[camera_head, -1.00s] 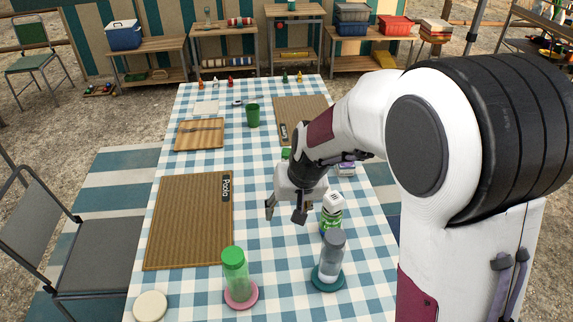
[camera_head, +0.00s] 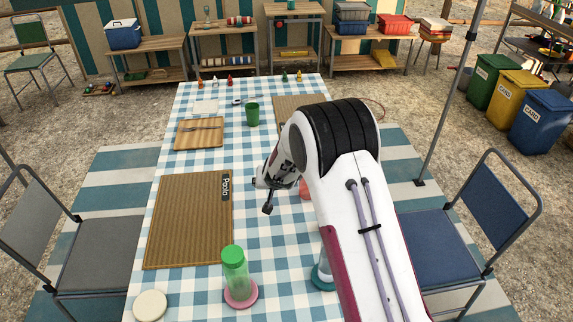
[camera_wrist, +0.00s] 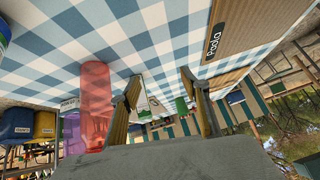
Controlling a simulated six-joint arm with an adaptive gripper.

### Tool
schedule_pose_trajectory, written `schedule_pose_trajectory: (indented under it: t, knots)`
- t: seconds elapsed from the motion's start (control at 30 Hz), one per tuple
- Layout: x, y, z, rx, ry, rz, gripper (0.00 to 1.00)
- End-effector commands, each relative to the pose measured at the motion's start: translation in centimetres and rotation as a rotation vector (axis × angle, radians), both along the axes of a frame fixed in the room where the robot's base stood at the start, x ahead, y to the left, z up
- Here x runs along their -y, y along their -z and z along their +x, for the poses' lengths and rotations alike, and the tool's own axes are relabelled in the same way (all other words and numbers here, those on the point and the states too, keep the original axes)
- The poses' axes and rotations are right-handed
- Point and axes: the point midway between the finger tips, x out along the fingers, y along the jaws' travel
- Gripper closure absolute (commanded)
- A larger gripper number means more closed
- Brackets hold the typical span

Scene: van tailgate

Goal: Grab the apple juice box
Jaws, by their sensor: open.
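My gripper (camera_head: 262,196) is low over the middle of the checked table in the head view. In the wrist view its two fingers (camera_wrist: 158,76) are spread apart, with nothing held between them. A small white carton with green print (camera_wrist: 142,102), which looks like the apple juice box, shows beyond the fingers, partly covered by the left one. It stands apart from them, close to a red translucent tumbler (camera_wrist: 95,105). In the head view my arm hides the carton, and only a bit of the red tumbler (camera_head: 305,189) shows.
A purple item (camera_wrist: 71,132) stands beside the tumbler in the wrist view. A green cup (camera_head: 253,115) stands at the back.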

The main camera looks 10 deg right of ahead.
Motion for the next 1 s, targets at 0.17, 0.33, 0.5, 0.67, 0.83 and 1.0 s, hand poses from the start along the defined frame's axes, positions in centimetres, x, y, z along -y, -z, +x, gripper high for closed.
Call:
schedule_pose_trajectory:
  t: [0.17, 0.33, 0.5, 0.67, 0.83, 1.0]
  knots:
    - [1.4, 0.5, 4.9, 0.147, 0.07, -0.046, 0.54]
    - [3.5, -3.0, 8.9, 0.309, 0.145, -0.097, 0.54]
    - [5.4, -6.6, 10.9, 0.427, 0.202, -0.147, 0.54]
    - [6.5, -7.9, 11.3, 0.474, 0.221, -0.19, 0.54]
    - [6.7, -8.2, 11.4, 0.485, 0.214, -0.212, 0.54]
    - [6.7, -8.2, 11.4, 0.484, 0.213, -0.212, 0.54]
